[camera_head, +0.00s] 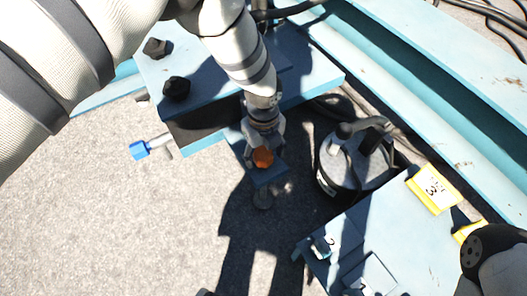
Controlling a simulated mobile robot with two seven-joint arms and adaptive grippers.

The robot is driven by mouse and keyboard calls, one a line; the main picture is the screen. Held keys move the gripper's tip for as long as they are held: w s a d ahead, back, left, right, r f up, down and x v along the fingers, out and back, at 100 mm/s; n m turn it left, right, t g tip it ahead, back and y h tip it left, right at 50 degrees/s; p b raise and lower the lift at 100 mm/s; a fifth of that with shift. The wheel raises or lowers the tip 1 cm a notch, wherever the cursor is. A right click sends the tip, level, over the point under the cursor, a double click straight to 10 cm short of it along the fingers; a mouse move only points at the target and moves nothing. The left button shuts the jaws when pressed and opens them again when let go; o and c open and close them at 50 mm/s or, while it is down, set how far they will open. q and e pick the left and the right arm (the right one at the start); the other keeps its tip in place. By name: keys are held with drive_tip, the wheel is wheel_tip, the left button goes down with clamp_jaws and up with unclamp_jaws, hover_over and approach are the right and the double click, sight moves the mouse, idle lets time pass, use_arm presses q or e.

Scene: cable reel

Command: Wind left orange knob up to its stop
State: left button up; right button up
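The orange knob (263,157) sits on a narrow blue plate that sticks out from the blue machine frame. My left arm comes in from the upper left, and my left gripper (262,147) points down right at the knob. Its grey fingers are close beside the knob, partly covering it. I cannot tell whether they touch it or how far they are closed. My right gripper is not in view.
A dark cylindrical unit with a black handle (350,160) stands just right of the knob. A blue plate with a yellow label (434,189) lies at lower right. A blue-ended handle (140,150) sticks out left. Cables lie behind. Bare grey ground fills the lower left.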

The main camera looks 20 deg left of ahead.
use_arm(q)
drive_tip(key=c, duration=0.8)
